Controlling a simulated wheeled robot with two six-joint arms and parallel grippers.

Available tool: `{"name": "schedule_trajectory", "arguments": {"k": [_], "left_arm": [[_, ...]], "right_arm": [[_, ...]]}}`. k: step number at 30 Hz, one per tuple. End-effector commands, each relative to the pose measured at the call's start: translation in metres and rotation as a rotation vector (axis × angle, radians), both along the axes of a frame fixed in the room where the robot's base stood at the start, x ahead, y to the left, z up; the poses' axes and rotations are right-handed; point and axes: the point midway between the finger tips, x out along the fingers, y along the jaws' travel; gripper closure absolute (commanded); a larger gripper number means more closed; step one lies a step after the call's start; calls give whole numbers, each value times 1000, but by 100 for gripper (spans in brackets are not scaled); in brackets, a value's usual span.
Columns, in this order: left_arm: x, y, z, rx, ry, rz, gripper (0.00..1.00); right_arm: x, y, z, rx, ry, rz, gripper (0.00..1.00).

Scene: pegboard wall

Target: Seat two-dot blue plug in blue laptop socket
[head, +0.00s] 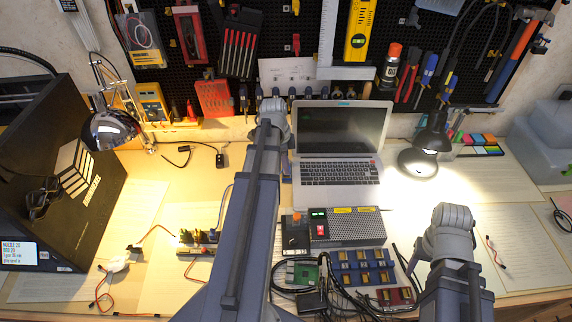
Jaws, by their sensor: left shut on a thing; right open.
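The open grey laptop (340,172) stands at the back middle of the bench, its left edge close to my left arm. I cannot make out a blue socket or a two-dot blue plug. My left arm rises across the middle of the head view and hides the bench behind it. My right arm stands at the lower right. The fingers of both grippers are hidden, so neither grip shows.
A grey perforated box (346,228) and blue blocks (362,267) stand in front of the laptop. A strip with yellowish plugs (198,237) lies left of my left arm. A desk lamp (430,140) stands right of the laptop. Loose cables lie at front left.

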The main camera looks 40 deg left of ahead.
Motion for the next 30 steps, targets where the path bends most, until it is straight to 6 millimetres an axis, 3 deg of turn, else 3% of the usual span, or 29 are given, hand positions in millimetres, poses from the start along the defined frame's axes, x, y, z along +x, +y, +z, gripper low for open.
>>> {"name": "schedule_trajectory", "arguments": {"k": [29, 30], "left_arm": [[0, 0, -20, 0, 0, 0, 100], [0, 0, -19, 0, 0, 0, 77]], "right_arm": [[0, 0, -20, 0, 0, 0, 47], [0, 0, -19, 0, 0, 0, 47]]}}
